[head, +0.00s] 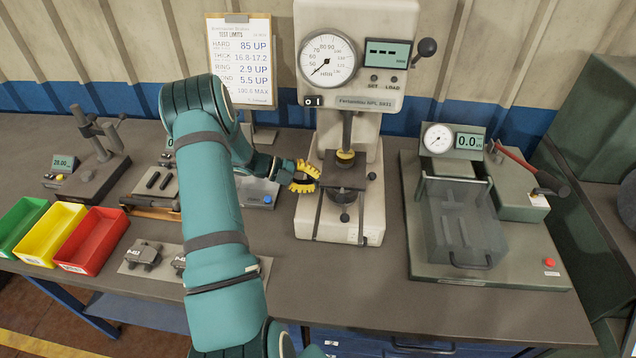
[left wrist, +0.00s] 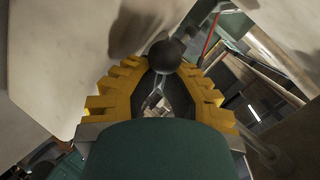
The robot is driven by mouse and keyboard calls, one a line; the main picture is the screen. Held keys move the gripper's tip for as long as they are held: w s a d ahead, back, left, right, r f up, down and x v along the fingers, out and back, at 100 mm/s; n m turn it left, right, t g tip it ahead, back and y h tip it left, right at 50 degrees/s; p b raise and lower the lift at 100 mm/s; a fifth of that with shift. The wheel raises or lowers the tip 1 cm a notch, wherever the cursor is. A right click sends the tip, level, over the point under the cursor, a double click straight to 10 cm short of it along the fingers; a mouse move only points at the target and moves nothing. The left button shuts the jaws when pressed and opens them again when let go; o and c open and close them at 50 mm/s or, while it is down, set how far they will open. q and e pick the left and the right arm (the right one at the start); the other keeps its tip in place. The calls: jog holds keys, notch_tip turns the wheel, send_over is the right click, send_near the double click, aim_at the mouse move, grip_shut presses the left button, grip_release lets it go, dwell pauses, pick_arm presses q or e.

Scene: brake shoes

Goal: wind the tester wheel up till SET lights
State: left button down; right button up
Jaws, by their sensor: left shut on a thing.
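The hardness tester (head: 393,18) stands upright at the back middle of the bench. Its dark wheel (head: 342,195) sits below the anvil, with small round knobs at the right and front. My left gripper (head: 305,177) is at the wheel's left side, its yellow fingers shut on a dark knob (left wrist: 166,54), which shows between the fingertips in the left wrist view. The knob is hidden by the fingers in the head view. The tester's display (head: 387,53) shows dashes. The SET light (head: 374,78) looks unlit. A brass-coloured part sits at the spindle above the anvil. My right gripper is out of view.
A press with a clear guard (head: 462,225) stands at the right. Green, yellow and red bins (head: 90,240) are at the left. A limits board (head: 240,60) stands behind my left arm. A lever with a ball (head: 427,47) juts from the tester's upper right.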

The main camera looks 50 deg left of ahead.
pick_arm(q)
jog(key=shift+w+a+m+g+h+b, duration=0.35)
jog(key=shift+w+m+g+h, duration=0.45)
jog(key=shift+m+g, duration=0.15)
jog(key=shift+w+a+b, duration=0.2)
jog(key=shift+w+b, duration=0.15)
jog(key=shift+w, duration=1.15)
dwell(0.5)
jog(key=v, duration=0.7)
jog(key=shift+s, duration=0.15)
jog(key=shift+r, duration=0.1)
